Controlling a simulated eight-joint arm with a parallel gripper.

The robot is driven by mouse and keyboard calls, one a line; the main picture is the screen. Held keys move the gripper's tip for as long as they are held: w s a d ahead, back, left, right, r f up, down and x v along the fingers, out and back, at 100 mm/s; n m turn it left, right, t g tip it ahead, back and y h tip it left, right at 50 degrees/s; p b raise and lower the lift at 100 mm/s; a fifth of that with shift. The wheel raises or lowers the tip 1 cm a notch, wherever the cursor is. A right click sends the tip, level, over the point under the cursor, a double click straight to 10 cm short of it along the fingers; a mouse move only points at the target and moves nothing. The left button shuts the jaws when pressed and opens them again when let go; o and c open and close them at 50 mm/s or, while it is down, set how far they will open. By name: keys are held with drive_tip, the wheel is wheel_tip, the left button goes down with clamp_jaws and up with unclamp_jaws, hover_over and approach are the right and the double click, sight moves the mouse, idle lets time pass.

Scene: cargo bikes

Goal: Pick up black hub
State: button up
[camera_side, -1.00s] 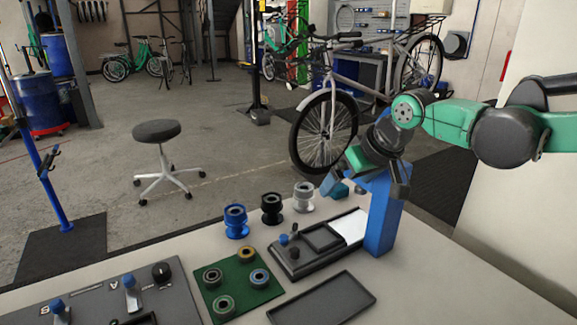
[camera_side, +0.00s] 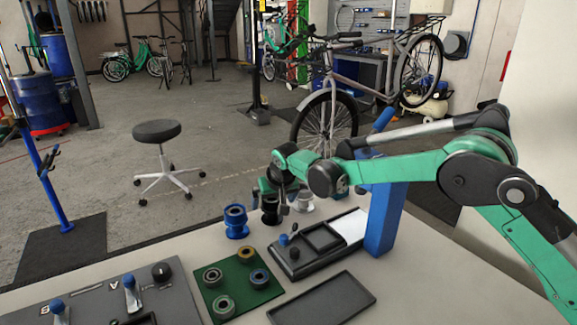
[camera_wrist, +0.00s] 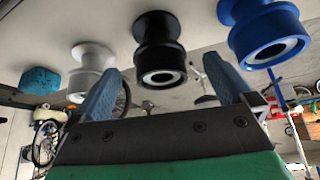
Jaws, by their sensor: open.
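The black hub (camera_side: 270,213) stands on the table between a blue hub (camera_side: 236,222) and a silver hub (camera_side: 304,205). My gripper (camera_side: 278,197) is at the black hub and partly hides its upper part in the side view. In the wrist view the black hub (camera_wrist: 160,50) appears between my two open fingers (camera_wrist: 165,92), a little beyond their tips. The fingers are blue and hold nothing. The blue hub (camera_wrist: 264,33) is to the right there, and the silver hub (camera_wrist: 90,68) is to the left. Contact with the black hub cannot be told.
A black fixture (camera_side: 290,262) with a white panel lies in front of the hubs, with a blue post (camera_side: 383,220) at its right. A green mat (camera_side: 215,291) carries several bearings. An empty dark tray (camera_side: 325,302) lies near the front. A teal block (camera_wrist: 40,80) is beside the silver hub.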

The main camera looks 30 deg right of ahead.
sight(273, 201)
drive_tip(key=shift+x, duration=1.85)
